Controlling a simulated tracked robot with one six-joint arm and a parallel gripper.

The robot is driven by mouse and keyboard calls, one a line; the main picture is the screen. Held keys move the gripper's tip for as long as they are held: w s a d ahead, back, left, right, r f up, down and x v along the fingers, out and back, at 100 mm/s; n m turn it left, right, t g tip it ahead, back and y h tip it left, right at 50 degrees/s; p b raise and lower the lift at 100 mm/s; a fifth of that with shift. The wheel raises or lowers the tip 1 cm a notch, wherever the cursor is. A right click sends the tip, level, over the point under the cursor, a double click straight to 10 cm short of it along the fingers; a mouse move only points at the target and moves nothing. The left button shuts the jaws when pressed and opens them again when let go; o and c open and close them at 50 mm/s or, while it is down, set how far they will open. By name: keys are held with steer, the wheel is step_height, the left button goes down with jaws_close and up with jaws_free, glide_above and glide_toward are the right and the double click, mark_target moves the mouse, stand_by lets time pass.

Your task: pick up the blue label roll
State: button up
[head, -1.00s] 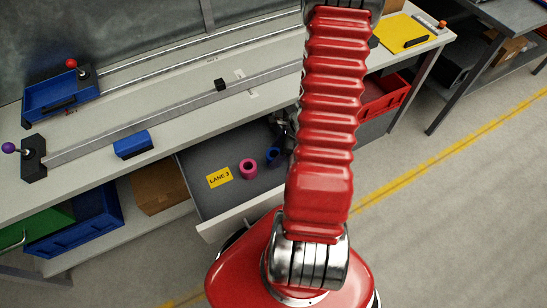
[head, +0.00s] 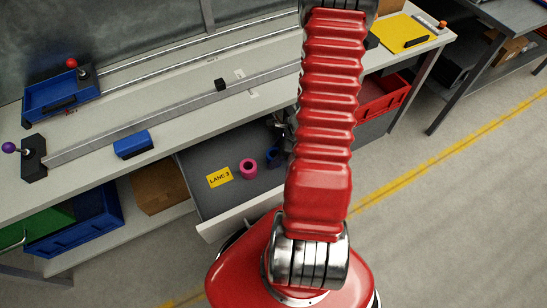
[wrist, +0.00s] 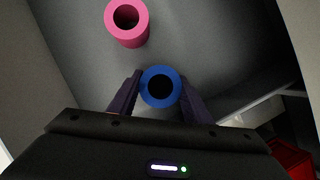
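The blue label roll (wrist: 161,87) sits between the two dark fingers of my gripper (wrist: 160,84) in the wrist view, with its open round end facing the camera. The fingers appear to press on both sides of it. In the head view the blue roll (head: 273,154) shows only partly, at the right of the open drawer (head: 208,202), because my red arm covers much of that side. I cannot tell whether the roll is clear of the drawer floor.
A pink roll (head: 248,168) stands close by in the drawer, also in the wrist view (wrist: 127,23). A yellow LANE 3 label (head: 219,177) lies left of it. Drawer walls enclose the gripper. A red bin (head: 383,98) is to the right.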

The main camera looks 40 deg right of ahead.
steer(key=c, duration=0.4)
steer(key=shift+r, duration=0.15)
step_height(320, 180, up, 10)
stand_by(0.7)
stand_by(0.6)
